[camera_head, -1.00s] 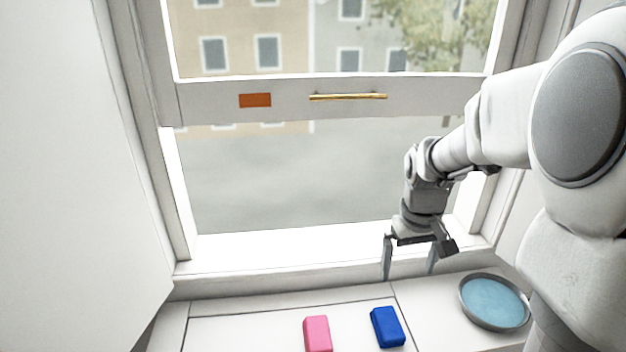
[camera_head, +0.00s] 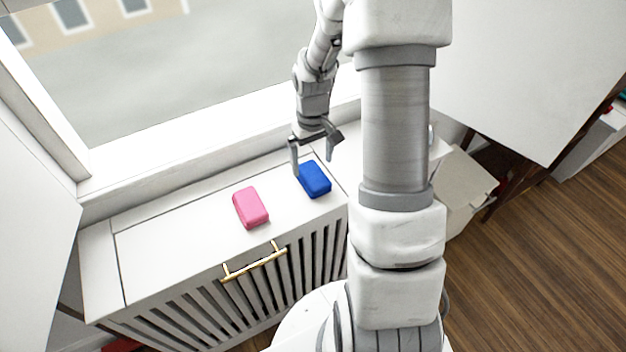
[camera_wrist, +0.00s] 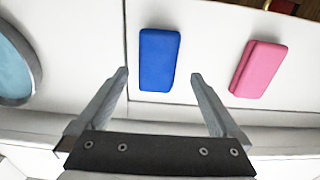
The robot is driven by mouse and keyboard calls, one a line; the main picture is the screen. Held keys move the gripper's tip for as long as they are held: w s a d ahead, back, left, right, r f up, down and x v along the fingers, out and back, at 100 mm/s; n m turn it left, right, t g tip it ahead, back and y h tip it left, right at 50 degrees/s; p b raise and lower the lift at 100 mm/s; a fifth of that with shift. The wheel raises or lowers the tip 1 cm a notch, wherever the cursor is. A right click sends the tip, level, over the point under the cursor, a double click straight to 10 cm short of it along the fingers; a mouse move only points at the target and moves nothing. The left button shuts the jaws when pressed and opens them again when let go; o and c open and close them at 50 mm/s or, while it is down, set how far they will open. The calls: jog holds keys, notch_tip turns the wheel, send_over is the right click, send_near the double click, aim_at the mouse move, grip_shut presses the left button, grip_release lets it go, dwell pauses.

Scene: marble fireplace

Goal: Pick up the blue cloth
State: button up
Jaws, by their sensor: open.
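The blue cloth (camera_head: 314,179) is a folded, block-shaped piece lying flat on the white window-seat top, near its right part. It also shows in the wrist view (camera_wrist: 159,59), ahead of the fingertips and between their lines. My gripper (camera_head: 315,150) is open and empty, above the seat on the window side of the blue cloth. In the wrist view its two fingers (camera_wrist: 160,82) are spread wider than the cloth, with the cloth mostly beyond the tips. I cannot tell the exact height of the fingers above it.
A pink block-shaped cloth (camera_head: 250,207) lies to the left of the blue one, also in the wrist view (camera_wrist: 258,69). A round blue dish (camera_wrist: 14,68) lies at the left in the wrist view. A brass handle (camera_head: 254,261) is on the slatted front. The window ledge runs behind.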

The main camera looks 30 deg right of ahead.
aim_at(313, 174)
jog(key=shift+w+d+f+b, duration=0.1)
jog(key=shift+f+b, duration=0.25)
jog(key=shift+f, duration=1.2)
jog(key=shift+w+d+f+b, duration=0.1)
jog(key=shift+f+b, duration=0.2)
jog(key=shift+f, duration=1.25)
jog(key=shift+c, duration=0.2)
jog(key=c, duration=1.3)
jog(key=shift+r, duration=0.7)
notch_tip(313, 174, up, 3)
jog(key=shift+f+p, duration=0.1)
jog(key=shift+p, duration=0.5)
jog(key=s+d+r, duration=0.2)
jog(key=d, duration=0.1)
jog(key=s+d+r+p, duration=0.1)
jog(key=d+r, duration=0.1)
jog(key=d, duration=0.1)
jog(key=s+d+r, duration=0.2)
jog(key=d+r, duration=0.1)
jog(key=d, duration=0.1)
jog(key=shift+s+d+p, duration=0.1)
jog(key=shift+s+p, duration=0.25)
